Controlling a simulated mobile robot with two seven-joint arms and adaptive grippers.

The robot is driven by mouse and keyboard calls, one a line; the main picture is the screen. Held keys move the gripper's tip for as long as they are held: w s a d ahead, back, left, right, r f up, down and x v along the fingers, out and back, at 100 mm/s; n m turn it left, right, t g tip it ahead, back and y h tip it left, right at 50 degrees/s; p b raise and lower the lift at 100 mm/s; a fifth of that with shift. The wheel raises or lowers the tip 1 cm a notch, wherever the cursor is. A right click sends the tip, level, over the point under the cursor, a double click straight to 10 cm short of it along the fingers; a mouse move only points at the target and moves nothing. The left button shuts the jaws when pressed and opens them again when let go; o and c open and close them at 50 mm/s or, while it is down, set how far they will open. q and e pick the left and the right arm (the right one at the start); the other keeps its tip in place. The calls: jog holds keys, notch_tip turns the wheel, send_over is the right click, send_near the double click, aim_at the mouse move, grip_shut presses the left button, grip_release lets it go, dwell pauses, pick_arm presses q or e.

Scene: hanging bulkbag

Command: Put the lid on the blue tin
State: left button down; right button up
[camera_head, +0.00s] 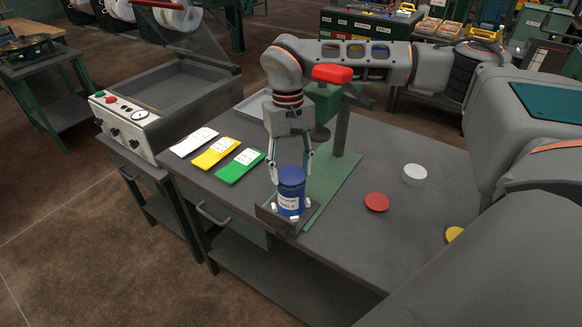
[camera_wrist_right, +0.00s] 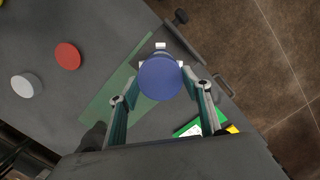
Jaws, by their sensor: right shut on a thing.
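The blue tin (camera_head: 290,204) stands upright at the front corner of the table, in a small holder with white pads (camera_head: 267,213). It has a white label. A blue lid (camera_head: 292,175) is at the top of the tin; it shows as a round blue disc in the wrist view (camera_wrist_right: 160,77). My right gripper (camera_head: 291,179) points down with its fingers on either side of the lid, shut on it. I cannot tell whether the lid is fully seated or slightly above the rim. The lid hides most of the tin in the wrist view. My left gripper is not in view.
A green base plate with a post and red-topped lever (camera_head: 332,73) stands just behind the tin. A red disc (camera_head: 377,202), a white round piece (camera_head: 415,174) and a yellow disc (camera_head: 454,233) lie to the right. White, yellow and green packets (camera_head: 239,165) lie left.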

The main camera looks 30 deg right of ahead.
aim_at(291, 174)
jog(key=shift+f, duration=0.4)
dwell(1.1)
jog(key=o, duration=0.9)
jog(key=shift+o, duration=0.4)
jog(key=o, duration=0.4)
jog(key=shift+r, duration=3.5)
